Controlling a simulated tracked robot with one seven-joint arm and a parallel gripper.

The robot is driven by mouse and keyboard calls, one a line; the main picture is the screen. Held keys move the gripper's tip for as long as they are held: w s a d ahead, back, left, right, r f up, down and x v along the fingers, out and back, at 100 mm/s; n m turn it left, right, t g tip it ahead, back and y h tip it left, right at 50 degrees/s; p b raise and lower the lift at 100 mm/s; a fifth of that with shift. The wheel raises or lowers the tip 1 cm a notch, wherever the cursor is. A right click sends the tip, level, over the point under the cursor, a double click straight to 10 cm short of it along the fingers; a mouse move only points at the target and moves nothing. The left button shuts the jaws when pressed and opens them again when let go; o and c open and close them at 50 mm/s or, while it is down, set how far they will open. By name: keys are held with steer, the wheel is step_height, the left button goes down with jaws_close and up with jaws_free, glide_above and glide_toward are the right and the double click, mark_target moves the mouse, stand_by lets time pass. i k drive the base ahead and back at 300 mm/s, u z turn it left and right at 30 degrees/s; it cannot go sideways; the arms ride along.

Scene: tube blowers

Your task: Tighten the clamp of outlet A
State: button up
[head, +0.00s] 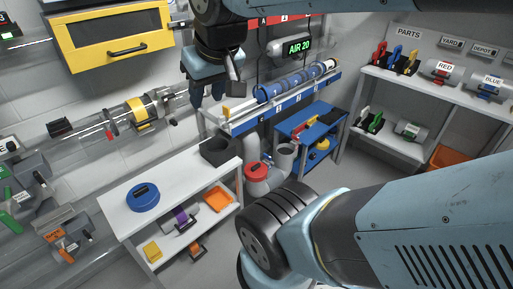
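My gripper (207,101) hangs at the upper middle, in front of the wall and above the left end of the blue-edged bench. Its two dark fingers look apart, with nothing visible between them. A red plate (263,21) that seems to read A is high on the back wall, partly hidden by my arm. A clear tube (88,128) runs along the left wall to a yellow banded fitting (141,112), left of my gripper and apart from it. A small red part (109,132) sits on this tube. I cannot tell which part is the clamp of outlet A.
A white table (115,208) holds a blue round lid (143,197). The parts shelf (440,91) stands at right. A yellow cabinet (110,36) hangs upper left. My arm covers the lower right.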

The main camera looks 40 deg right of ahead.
mark_target(268, 159)
steer(key=z, duration=0.1)
steer(key=k, duration=0.85)
steer(key=z, duration=0.45)
steer(key=i, duration=1)
steer(key=u, duration=0.1)
